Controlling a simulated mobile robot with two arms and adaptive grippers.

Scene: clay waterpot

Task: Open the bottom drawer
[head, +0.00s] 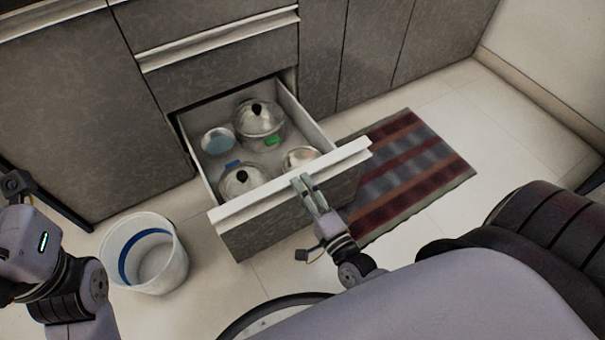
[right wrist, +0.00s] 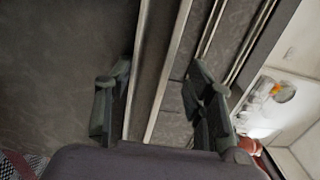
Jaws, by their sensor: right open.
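The bottom drawer (head: 245,204) is pulled well out of the grey cabinet, with its white-topped front edge toward me. Inside it are lidded metal pots (head: 260,118), a small bowl (head: 217,141) and another metal dish (head: 301,157). My right gripper (head: 301,182) is at the drawer's front edge, right of its middle. In the right wrist view the gripper (right wrist: 160,95) has its fingers spread apart, with pale drawer edges between and beyond them. Whether a finger touches the edge I cannot tell. My left arm shows at the left, but its fingers are not visible.
A white bucket (head: 145,262) stands on the floor left of the drawer. A striped rug (head: 415,170) lies right of it. A closed drawer (head: 225,75) is above. Pale tiled floor is clear between the bucket and the drawer.

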